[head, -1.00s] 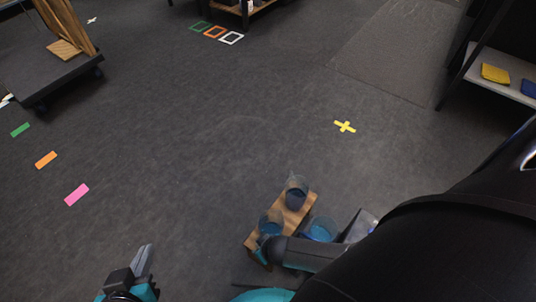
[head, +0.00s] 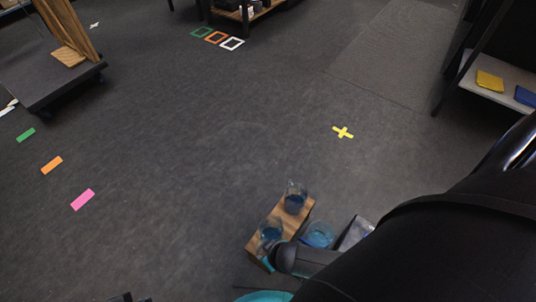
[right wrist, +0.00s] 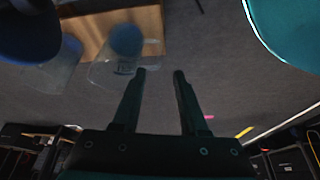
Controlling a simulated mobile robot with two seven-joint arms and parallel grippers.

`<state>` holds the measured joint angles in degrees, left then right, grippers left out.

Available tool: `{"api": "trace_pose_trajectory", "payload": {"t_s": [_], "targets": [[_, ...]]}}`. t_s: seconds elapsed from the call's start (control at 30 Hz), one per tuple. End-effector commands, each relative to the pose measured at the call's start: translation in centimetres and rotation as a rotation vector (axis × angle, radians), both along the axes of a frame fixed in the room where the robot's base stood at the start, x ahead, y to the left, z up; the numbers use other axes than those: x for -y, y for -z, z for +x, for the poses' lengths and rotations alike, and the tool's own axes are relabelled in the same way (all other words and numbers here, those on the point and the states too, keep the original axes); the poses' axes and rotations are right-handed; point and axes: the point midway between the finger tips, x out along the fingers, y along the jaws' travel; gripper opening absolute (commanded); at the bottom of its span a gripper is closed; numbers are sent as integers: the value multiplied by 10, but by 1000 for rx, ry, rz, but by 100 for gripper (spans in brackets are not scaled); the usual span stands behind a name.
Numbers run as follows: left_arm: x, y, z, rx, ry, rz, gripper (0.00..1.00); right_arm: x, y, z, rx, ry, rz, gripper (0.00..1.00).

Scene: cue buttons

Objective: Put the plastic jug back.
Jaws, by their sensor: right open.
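Several clear vessels with blue in them stand close together at the lower middle of the head view. One clear jug (head: 295,197) is at the far end of a small wooden board (head: 283,217), and another (head: 270,230) is at its near end. A third vessel (head: 319,235) is right of the board. I cannot tell which is the plastic jug. My right gripper (right wrist: 159,72) is open and empty, its fingers pointing toward the board; a clear jug (right wrist: 124,65) shows just beyond and left of the fingertips. Only a dark sliver of my left gripper (head: 125,298) shows at the bottom edge.
A yellow cross (head: 343,132) marks the open dark floor. Pink (head: 83,199), orange and green strips lie at left, near a dark platform (head: 60,85). Coloured square outlines (head: 217,37) lie at the back. A shelf (head: 485,85) with yellow and blue items stands at right.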

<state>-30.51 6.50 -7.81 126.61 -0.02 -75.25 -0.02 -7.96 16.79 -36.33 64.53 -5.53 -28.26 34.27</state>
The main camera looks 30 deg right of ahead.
Motion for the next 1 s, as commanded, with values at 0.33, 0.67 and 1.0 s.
{"api": "trace_pose_trajectory", "payload": {"t_s": [0.33, 0.67, 1.0], "targets": [[0, 17, -2, -23, 1, 3, 0, -2, -13, -4, 0, 1, 1, 43], [0, 17, -2, -22, 1, 2, 0, -28, -85, 7, -13, 19, 13, 43], [0, 17, -2, -22, 1, 2, 0, 1, -176, -3, -50, 15, -22, 43]]}}
